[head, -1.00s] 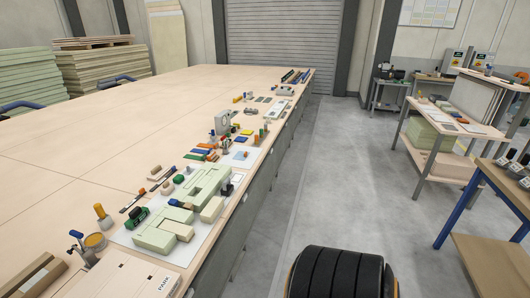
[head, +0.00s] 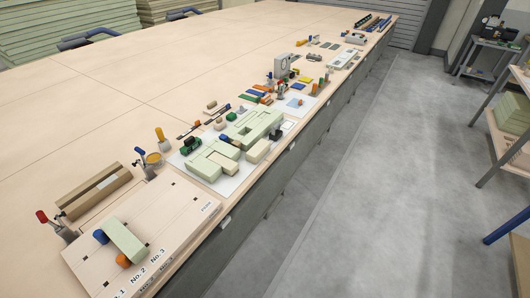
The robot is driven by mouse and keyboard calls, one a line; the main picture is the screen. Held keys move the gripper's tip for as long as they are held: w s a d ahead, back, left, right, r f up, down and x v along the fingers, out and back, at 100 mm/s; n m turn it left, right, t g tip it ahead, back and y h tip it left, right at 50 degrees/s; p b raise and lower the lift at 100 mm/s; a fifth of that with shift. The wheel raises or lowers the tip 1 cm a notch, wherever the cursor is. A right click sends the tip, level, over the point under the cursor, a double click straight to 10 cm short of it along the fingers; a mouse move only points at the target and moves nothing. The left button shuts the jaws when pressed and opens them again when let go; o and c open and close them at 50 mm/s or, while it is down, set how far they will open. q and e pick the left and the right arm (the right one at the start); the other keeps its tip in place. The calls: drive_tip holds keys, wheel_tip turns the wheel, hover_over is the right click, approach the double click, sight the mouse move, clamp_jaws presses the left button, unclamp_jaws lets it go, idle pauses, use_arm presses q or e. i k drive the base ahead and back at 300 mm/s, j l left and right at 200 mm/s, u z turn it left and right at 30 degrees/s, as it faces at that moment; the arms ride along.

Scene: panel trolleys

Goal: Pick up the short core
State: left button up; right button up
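Neither of my grippers is in view. Several pale foam blocks could be the short core, and I cannot tell which one it is. A pale green bar (head: 124,240) lies on a marked board at the lower left, between a blue cylinder (head: 101,237) and an orange one (head: 123,260). On a white sheet at the table edge lie a light green U-shaped piece (head: 207,168), a light green frame-like piece (head: 243,131) and a short cream block (head: 258,151). Another cream block (head: 221,164) sits within the U-shaped piece.
The marked board (head: 170,215) carries the labels No.1, No.2, No.3 and PARK. Grey floor (head: 350,190) right of the table is clear.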

sight(263, 147)
drive_tip(key=i+l+u, duration=0.15)
drive_tip(key=u, duration=0.75)
drive_tip(key=i+l+u, duration=0.3)
drive_tip(key=l, duration=0.35)
drive_tip(key=l+u, duration=0.25)
drive_tip(key=l, duration=0.35)
drive_tip(key=i+l+u, duration=0.1)
drive_tip(key=l+u, duration=0.2)
drive_tip(key=l, duration=0.4)
